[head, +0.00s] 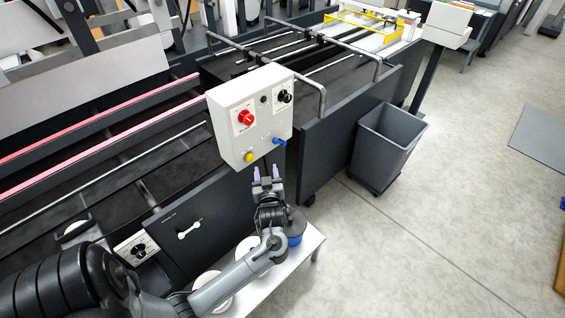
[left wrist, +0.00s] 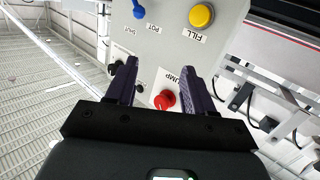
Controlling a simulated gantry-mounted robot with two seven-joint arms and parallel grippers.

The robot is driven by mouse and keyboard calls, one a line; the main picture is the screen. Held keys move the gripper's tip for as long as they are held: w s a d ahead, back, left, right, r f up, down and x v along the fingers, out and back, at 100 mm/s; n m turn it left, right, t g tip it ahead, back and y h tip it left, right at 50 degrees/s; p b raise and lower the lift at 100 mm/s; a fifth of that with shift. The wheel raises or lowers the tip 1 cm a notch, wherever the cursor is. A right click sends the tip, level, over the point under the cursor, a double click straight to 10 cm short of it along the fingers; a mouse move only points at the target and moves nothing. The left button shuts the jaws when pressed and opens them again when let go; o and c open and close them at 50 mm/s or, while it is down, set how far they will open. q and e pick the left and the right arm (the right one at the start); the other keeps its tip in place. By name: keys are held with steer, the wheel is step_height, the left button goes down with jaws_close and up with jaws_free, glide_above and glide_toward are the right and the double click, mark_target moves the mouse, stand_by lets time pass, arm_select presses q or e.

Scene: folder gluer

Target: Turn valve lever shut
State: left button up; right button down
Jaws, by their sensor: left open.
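A grey-white control box (head: 243,112) stands at the machine's side. The blue valve lever (head: 279,142) sticks out at the lower right of its front. In the left wrist view the blue lever (left wrist: 138,10) is at the top edge and partly cut off, near labels reading POT and SHUT. My left gripper (head: 266,173) is open and empty, just below the box and the lever, with its fingers pointing up toward it. In the left wrist view its two dark fingers (left wrist: 160,68) are apart, with nothing between the tips but the box face. My right gripper is not in view.
The box also carries a red knob (head: 245,118), a yellow button (head: 249,157) and a black knob (head: 284,96). A low white table (head: 305,243) with a blue-and-dark pot (head: 296,230) is below my gripper. A grey bin (head: 388,145) stands right.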

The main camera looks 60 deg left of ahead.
arm_select(q)
steer(key=w+a+f+n+g+y+b, duration=0.2)
steer(key=w+f+n+g+b, duration=0.15)
steer(key=f+b, duration=0.35)
steer(key=n+t+b, duration=0.1)
steer(key=n+b, duration=0.1)
steer(key=b, duration=0.6)
glide_toward(276, 142)
steer(key=b+x, duration=0.1)
steer(key=x, duration=0.8)
steer(key=shift+b, duration=0.3)
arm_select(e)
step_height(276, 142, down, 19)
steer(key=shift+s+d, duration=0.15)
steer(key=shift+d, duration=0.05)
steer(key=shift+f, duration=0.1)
arm_select(q)
jaws_close()
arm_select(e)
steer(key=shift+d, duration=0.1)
